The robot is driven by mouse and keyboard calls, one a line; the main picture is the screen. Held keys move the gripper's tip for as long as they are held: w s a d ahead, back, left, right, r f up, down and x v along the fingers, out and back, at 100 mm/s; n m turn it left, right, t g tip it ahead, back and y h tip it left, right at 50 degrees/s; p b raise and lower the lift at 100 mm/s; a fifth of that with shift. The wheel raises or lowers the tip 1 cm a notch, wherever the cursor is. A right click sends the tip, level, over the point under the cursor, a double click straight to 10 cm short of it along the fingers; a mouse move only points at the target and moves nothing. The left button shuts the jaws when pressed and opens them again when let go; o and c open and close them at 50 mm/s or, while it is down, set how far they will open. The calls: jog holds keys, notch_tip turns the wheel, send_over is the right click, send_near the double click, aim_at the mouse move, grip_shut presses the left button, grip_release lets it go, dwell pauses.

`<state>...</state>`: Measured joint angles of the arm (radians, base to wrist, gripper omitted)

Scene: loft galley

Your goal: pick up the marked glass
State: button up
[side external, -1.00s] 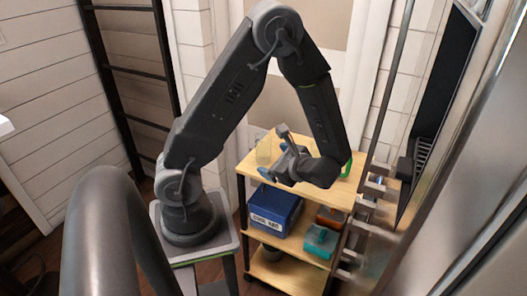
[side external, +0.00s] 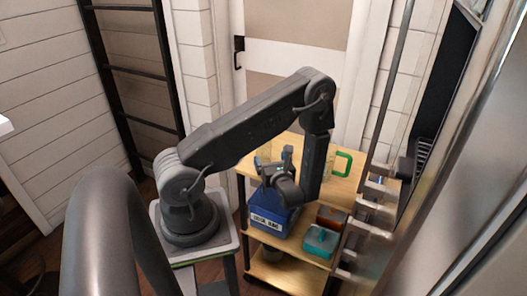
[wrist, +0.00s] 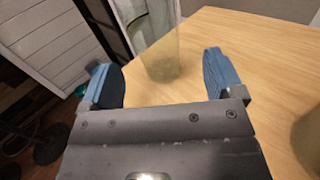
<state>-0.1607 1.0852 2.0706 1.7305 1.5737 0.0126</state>
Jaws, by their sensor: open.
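A clear, yellowish glass (side external: 264,152) stands upright on the wooden top of the cart, partly behind my gripper (side external: 274,163). In the wrist view this glass (wrist: 158,52) stands just beyond the gap between my two blue fingers (wrist: 163,80), nearer the left finger. My gripper is open, with nothing between its fingers. A second vessel, with a green handle (side external: 344,164), stands to the right on the cart top, partly hidden by my arm. A curved, clear body (wrist: 308,138) shows at the right edge of the wrist view. I cannot make out a mark on either.
The wooden cart top (wrist: 250,40) is bare between the two vessels. Lower shelves hold a blue box (side external: 268,222), a teal container (side external: 320,241) and a brown one (side external: 331,217). Metal rail fittings (side external: 378,190) stand close on the right.

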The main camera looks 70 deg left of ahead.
jog(key=shift+s+a+f, duration=0.1)
jog(key=shift+s+a, duration=0.05)
jog(key=shift+a, duration=1.5)
jog(key=shift+s+a, duration=0.15)
jog(key=shift+a, duration=1.5)
jog(key=c, duration=1.2)
jog(key=shift+o, duration=0.2)
jog(key=shift+r, duration=0.65)
jog(key=r, duration=0.1)
jog(key=s+r, duration=0.1)
jog(key=r, duration=0.1)
jog(key=shift+s+a+r, duration=0.1)
jog(key=shift+r, duration=0.2)
jog(key=s+a+r, duration=0.2)
jog(key=s+r, duration=0.4)
jog(key=s, duration=0.3)
notch_tip(320, 180, up, 9)
jog(key=m+t+h, duration=0.2)
jog(key=m+t, duration=0.3)
jog(key=t, duration=0.3)
send_over(266, 151)
jog(key=a, duration=0.5)
jog(key=w+d+r+m+t+h, duration=0.2)
jog(key=w+r+t, duration=0.1)
jog(key=r, duration=0.2)
jog(key=w+d+r+m+t+h, duration=0.2)
jog(key=w+r, duration=0.1)
jog(key=r, duration=0.2)
jog(key=shift+d+m+t, duration=0.25)
jog(key=shift+m+t, duration=0.15)
